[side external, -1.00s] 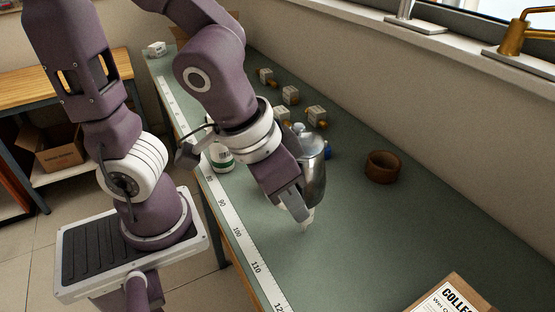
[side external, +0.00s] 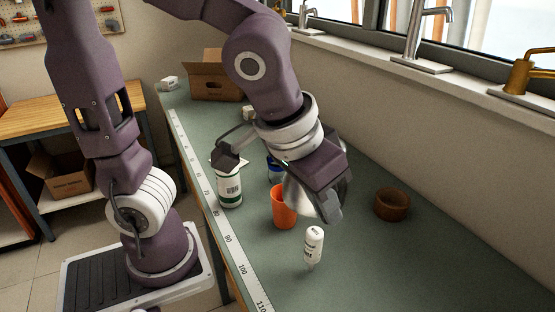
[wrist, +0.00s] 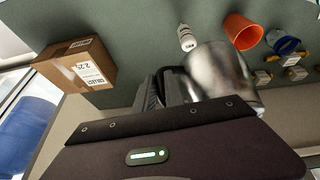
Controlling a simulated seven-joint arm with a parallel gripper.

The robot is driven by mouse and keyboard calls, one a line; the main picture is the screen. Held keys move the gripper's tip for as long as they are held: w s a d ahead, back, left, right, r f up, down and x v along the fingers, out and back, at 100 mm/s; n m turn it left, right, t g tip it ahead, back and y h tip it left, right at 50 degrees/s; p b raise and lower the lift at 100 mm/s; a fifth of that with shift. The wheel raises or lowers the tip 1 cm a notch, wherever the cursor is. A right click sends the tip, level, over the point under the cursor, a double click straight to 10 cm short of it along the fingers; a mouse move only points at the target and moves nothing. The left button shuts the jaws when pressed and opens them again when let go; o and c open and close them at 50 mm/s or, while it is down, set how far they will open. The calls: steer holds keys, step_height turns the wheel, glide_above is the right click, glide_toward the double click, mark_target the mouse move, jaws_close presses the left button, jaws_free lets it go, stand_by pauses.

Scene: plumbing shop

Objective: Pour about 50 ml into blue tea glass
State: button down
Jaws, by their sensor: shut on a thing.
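My gripper (side external: 330,204) is shut on a shiny metal pitcher (side external: 298,198) and holds it above the bench. My gripper hides much of the pitcher in the side view, so its tilt is hard to tell. In the wrist view the pitcher (wrist: 222,75) is large, beside the jaws. The blue tea glass (side external: 275,169) stands behind the pitcher, partly hidden, and also shows in the wrist view (wrist: 284,42). No liquid stream is visible.
An orange cup (side external: 284,208) stands close to the pitcher and the blue glass. A small white bottle (side external: 313,246), a green-and-white container (side external: 229,188) and a brown ring-shaped bowl (side external: 392,204) are nearby. A cardboard box (wrist: 85,65) shows in the wrist view. The bench's front right is clear.

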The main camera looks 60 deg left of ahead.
steer(key=w+a+n+y, duration=0.2)
steer(key=w+a+n, duration=0.2)
steer(key=w+a, duration=0.4)
steer(key=w+a+n+y, duration=0.1)
steer(key=w+a+n, duration=0.2)
steer(key=w+a, duration=0.55)
step_height(320, 180, down, 10)
steer(key=w+d, duration=0.2)
steer(key=shift+d+r, duration=0.2)
steer(key=shift+r, duration=0.05)
steer(key=shift+r+n, duration=0.15)
steer(key=shift+n, duration=0.15)
steer(key=s+a+r+n+t+h, duration=0.1)
steer(key=s+a+r+t+h, duration=0.1)
steer(key=a+h, duration=0.3)
steer(key=s+a+r+n+t+h, duration=0.1)
steer(key=a+r+n+t+h, duration=0.1)
steer(key=a+r+h, duration=0.3)
steer(key=a+h, duration=0.1)
steer(key=a, duration=0.2)
steer(key=shift+s, duration=0.4)
steer(key=shift+s+a+h, duration=0.15)
steer(key=shift+a+h, duration=0.3)
steer(key=shift+h, duration=0.15)
